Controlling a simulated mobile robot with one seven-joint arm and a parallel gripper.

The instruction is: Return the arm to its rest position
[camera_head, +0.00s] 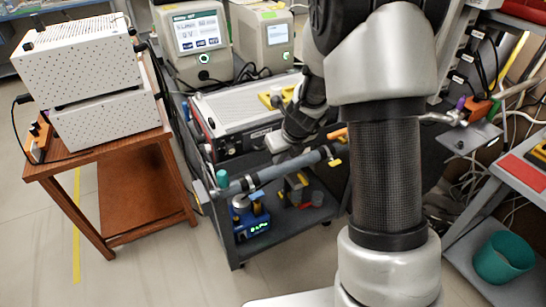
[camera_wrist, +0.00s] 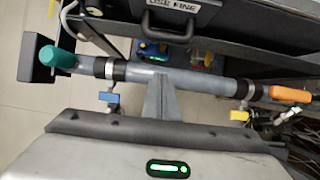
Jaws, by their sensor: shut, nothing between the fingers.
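My arm (camera_head: 385,165) reaches down across the right of the head view and bends back toward the grey cart. My gripper (camera_wrist: 160,98) is shut and empty, its fingers pointing up in the wrist view. It lies in front of or close over a grey tube (camera_wrist: 205,80); I cannot tell whether it touches. The tube has a teal end (camera_wrist: 60,60), an orange end (camera_wrist: 290,94), and clamps with blue and yellow tabs. In the head view the tube (camera_head: 270,172) runs along the cart's near side. The fingertips there are hard to make out.
The cart (camera_head: 258,248) carries a white-topped instrument (camera_head: 245,107) and, below, a blue device (camera_head: 250,217). Display units (camera_head: 194,38) stand behind. A wooden table (camera_head: 100,157) with white perforated boxes (camera_head: 80,65) is left. A teal bin (camera_head: 503,258) is right. Floor between table and cart is clear.

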